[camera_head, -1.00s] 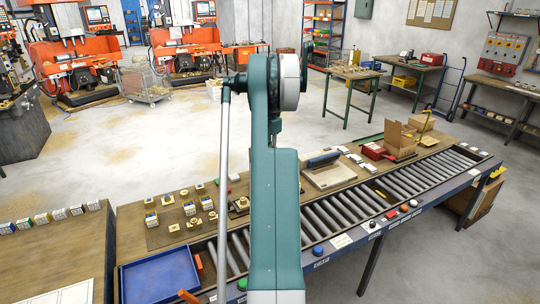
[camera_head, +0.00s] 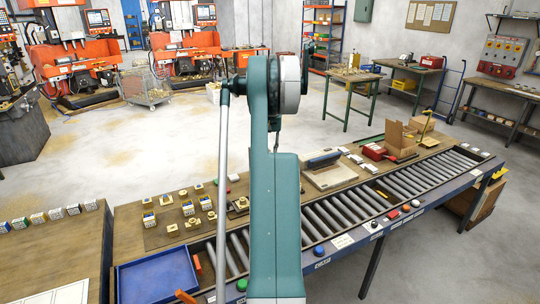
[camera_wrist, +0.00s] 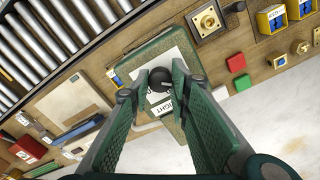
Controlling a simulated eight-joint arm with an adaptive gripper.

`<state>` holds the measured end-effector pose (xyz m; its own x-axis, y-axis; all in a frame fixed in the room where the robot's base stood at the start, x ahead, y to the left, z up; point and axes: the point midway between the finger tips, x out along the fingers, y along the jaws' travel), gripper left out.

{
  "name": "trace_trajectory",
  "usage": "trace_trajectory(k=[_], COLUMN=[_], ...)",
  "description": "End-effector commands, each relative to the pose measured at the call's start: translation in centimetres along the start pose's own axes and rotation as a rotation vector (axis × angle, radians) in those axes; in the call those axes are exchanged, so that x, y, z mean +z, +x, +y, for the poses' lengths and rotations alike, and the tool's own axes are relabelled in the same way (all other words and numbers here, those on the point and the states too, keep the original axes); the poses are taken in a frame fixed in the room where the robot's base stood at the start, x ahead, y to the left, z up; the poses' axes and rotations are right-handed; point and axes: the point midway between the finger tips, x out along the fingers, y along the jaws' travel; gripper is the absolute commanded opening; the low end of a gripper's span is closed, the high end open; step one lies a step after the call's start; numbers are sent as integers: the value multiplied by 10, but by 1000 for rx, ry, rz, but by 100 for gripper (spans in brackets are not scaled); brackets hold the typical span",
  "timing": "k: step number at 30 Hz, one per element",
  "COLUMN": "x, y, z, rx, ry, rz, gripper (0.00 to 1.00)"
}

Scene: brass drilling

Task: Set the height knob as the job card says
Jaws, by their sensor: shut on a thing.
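The height knob (camera_wrist: 160,79) is a dark round knob on a green box with a white label plate (camera_wrist: 168,104). Part of the label lettering reads "IGHT"; the rest is covered. In the wrist view, the tips of my gripper (camera_wrist: 159,83) sit on both sides of the knob and are shut on it. A light mark shows on the knob, but its exact setting is too small to read. In the head view, my arm hides the knob and my gripper. I cannot make out a readable job card in either view.
A brass part on a square base (camera_wrist: 208,21), a red block (camera_wrist: 237,63) and a green block (camera_wrist: 243,83) lie near the box. The roller conveyor (camera_head: 345,208) runs along the bench. A blue tray (camera_head: 157,277) is at the front left. Several blue and yellow holders stand nearby.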

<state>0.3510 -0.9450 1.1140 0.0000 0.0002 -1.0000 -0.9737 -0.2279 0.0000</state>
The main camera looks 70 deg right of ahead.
Motion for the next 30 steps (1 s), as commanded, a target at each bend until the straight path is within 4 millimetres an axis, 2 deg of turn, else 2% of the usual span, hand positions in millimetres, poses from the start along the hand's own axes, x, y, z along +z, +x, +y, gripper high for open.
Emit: trace_trajectory(k=[9,24,25,27,28,30], x=[-1,-1,-1,-1,0,0], y=[-1,-1,-1,-1,-1,-1], z=[-1,-1,-1,-1,-1,0], rx=[0,-1,-1,-1,0,0], ry=[-151,-179,-179,-179,-179,-179], rz=[2,2,2,2,1,1], gripper=[8,8,21,30,34,35])
